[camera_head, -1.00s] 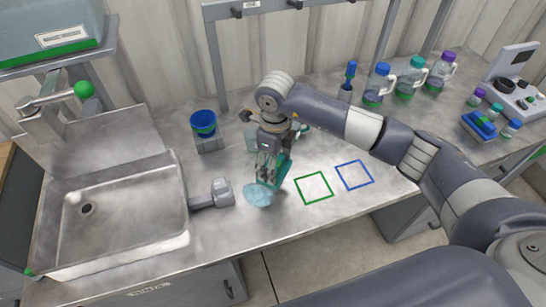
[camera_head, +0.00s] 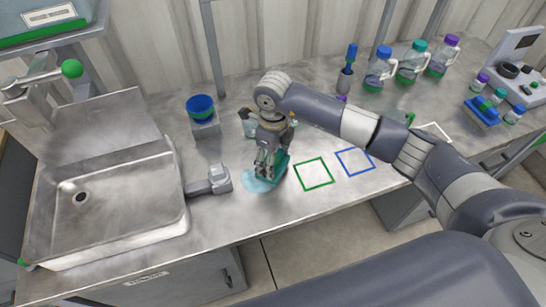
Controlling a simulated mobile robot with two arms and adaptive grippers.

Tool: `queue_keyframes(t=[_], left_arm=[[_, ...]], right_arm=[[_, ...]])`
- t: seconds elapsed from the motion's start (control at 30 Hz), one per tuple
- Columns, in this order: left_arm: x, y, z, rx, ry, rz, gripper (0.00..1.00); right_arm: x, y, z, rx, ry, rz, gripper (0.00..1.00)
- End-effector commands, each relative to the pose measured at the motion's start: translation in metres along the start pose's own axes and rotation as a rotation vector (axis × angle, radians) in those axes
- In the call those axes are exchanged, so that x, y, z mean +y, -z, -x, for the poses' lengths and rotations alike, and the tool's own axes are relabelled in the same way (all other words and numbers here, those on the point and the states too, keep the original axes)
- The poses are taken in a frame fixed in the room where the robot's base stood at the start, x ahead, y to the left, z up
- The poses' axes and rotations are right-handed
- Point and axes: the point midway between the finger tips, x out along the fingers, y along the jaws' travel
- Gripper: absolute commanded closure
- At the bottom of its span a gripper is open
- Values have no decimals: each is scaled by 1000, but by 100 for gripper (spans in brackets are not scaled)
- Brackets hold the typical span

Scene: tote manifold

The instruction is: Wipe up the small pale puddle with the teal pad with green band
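The pale blue puddle (camera_head: 254,184) lies on the steel counter, right of the sink and near the front edge. My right gripper (camera_head: 264,172) points down at the puddle's right side and looks shut on the teal pad (camera_head: 281,167). The pad's lower end overlaps the puddle in the picture and seems to touch it or the counter. The fingers hide part of the pad, and its green band is not clear. My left gripper is not in view.
A grey tool-like block (camera_head: 220,179) lies just left of the puddle, by the sink (camera_head: 172,221). A blue cup (camera_head: 201,107) stands behind. Green (camera_head: 300,183) and blue (camera_head: 341,163) square outlines are at right. Bottles (camera_head: 411,65) stand at the back right.

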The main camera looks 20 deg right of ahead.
Motion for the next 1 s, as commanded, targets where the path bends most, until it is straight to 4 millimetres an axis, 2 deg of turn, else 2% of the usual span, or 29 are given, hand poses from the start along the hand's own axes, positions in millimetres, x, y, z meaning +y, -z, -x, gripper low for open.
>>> queue_keyframes(t=[0.2, 1.0], left_arm=[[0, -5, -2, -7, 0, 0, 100], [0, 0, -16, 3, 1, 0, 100]], right_arm=[[0, 0, -2, 0, 0, 0, 53], [0, 0, -18, 0, 0, 0, 53]])
